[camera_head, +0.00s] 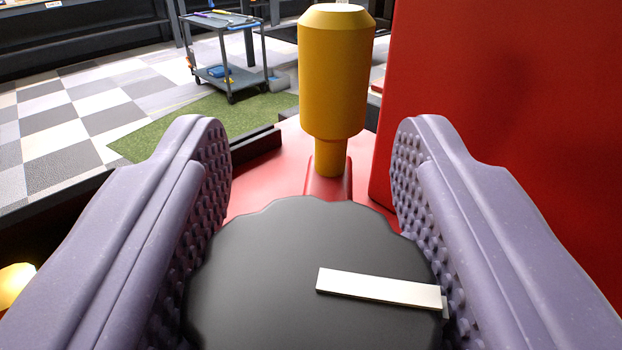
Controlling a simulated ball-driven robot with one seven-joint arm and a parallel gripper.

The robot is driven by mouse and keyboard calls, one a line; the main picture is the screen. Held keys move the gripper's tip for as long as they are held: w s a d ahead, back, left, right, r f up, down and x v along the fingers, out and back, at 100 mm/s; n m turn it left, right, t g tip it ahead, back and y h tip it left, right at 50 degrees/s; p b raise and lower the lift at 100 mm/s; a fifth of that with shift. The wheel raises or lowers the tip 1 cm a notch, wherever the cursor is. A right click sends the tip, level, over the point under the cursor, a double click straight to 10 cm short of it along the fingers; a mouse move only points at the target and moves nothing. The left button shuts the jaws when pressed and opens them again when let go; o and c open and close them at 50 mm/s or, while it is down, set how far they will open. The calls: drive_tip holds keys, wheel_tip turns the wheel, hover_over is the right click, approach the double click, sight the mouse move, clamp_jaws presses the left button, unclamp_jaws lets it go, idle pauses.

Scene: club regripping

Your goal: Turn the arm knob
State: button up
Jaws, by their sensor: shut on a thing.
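The arm knob (270,270) is a black, scalloped round knob with a white pointer bar (380,289) on its face. It fills the lower middle of the view, and its lower edge is cut off by the frame. The white bar points to the right, tilted slightly down. My gripper (312,165) has two purple, studded fingers, one on each side of the knob. It is shut on the knob, with the studded pads against its left and right rims. The fingertips reach past the knob's far edge.
A yellow cylindrical part (335,75) stands on the red machine surface (285,160) just beyond the knob. A tall red panel (500,90) rises at the right.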

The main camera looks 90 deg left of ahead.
drive_tip(key=m+t+b, duration=0.1)
drive_tip(key=t, duration=0.1)
drive_tip(key=m+t+h, duration=0.1)
drive_tip(key=m+t, duration=0.1)
drive_tip(key=shift+w+f+t+b, duration=0.15)
drive_tip(key=shift+f+t+b, duration=0.05)
drive_tip(key=shift+t+b, duration=0.2)
drive_tip(key=m+t+h+b, duration=0.1)
drive_tip(key=t+b, duration=0.1)
drive_tip(key=shift+w+d+m+t, duration=0.1)
drive_tip(key=shift+w+m+t, duration=0.05)
drive_tip(key=shift+m+t, duration=0.2)
drive_tip(key=shift+w+r+m+t+h+b, duration=0.1)
drive_tip(key=shift+m+t+h+b, duration=0.4)
drive_tip(key=shift+m+t+b, duration=0.15)
drive_tip(key=o, duration=1)
drive_tip(key=shift+r, duration=0.1)
drive_tip(key=shift+c, duration=0.2)
drive_tip(key=shift+d, duration=0.1)
drive_tip(key=p+v, duration=0.2)
drive_tip(key=v, duration=0.5)
drive_tip(key=shift+s+d, duration=0.25)
